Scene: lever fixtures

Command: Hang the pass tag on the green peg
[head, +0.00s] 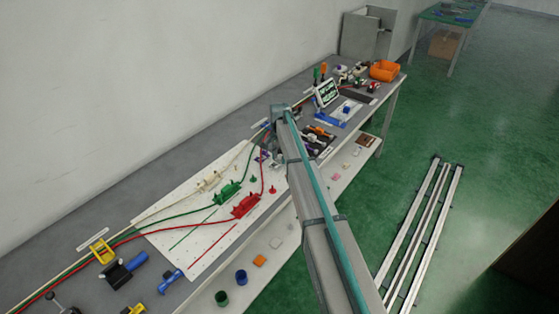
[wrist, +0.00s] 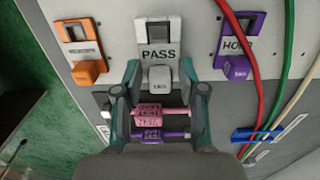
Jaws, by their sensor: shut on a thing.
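In the wrist view my gripper (wrist: 161,76) has its two teal fingers on either side of a white block (wrist: 161,77) with dark lettering, and is shut on it. The block sits directly below a white PASS plate (wrist: 158,53). Whether the block is the tag itself is not clear. A pink lettered block (wrist: 149,115) and a purple lettered block (wrist: 148,134) show between the fingers, nearer the camera. In the head view my arm hides the gripper.
An orange block (wrist: 89,72) hangs left of the PASS plate and a purple one (wrist: 237,67) right of it. Red, green and white cables run at the right. In the head view, the grey bench (head: 72,243) carries a white board (head: 160,245) with green and red fixtures.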

